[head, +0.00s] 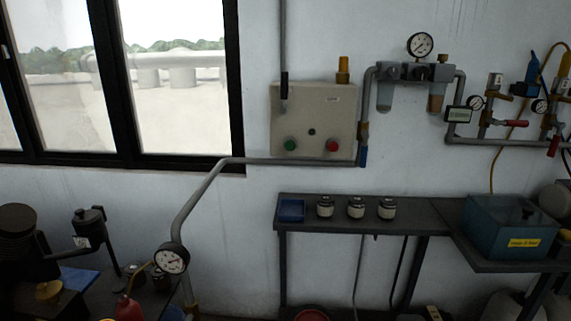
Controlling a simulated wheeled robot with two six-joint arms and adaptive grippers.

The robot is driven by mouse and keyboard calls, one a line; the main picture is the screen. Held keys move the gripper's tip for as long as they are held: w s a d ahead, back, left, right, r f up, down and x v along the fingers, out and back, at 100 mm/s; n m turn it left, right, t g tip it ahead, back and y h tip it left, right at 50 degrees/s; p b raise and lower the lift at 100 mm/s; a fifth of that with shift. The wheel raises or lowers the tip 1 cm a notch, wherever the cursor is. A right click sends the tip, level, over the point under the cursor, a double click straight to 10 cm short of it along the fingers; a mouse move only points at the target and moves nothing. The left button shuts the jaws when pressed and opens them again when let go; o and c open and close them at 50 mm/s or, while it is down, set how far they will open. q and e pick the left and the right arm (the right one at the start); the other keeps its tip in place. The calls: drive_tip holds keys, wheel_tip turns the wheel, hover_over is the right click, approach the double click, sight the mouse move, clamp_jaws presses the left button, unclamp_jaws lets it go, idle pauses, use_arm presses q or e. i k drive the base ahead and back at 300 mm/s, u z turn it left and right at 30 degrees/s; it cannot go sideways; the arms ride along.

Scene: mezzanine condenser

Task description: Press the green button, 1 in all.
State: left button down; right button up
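The green button (290,145) is a small round button at the lower left of a beige control box (313,105) on the wall. A red button (332,146) sits at the lower right of the same box, with a small dark knob (312,132) between them and slightly higher. Neither of my grippers shows in the head view, and nothing touches the box's front.
A grey pipe (270,161) runs just below the box. A narrow dark shelf (340,224) beneath holds a blue tray (291,209) and several small jars (356,208). A gauge (172,258) stands at lower left. The air in front of the box looks clear.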

sight(290, 145)
drive_tip(key=k, duration=0.4)
drive_tip(key=z, duration=0.75)
drive_tip(key=i, duration=0.75)
drive_tip(key=z, duration=0.6)
drive_tip(key=i, duration=0.9)
drive_tip(key=u, duration=0.85)
drive_tip(key=i, duration=0.45)
drive_tip(key=u, duration=0.45)
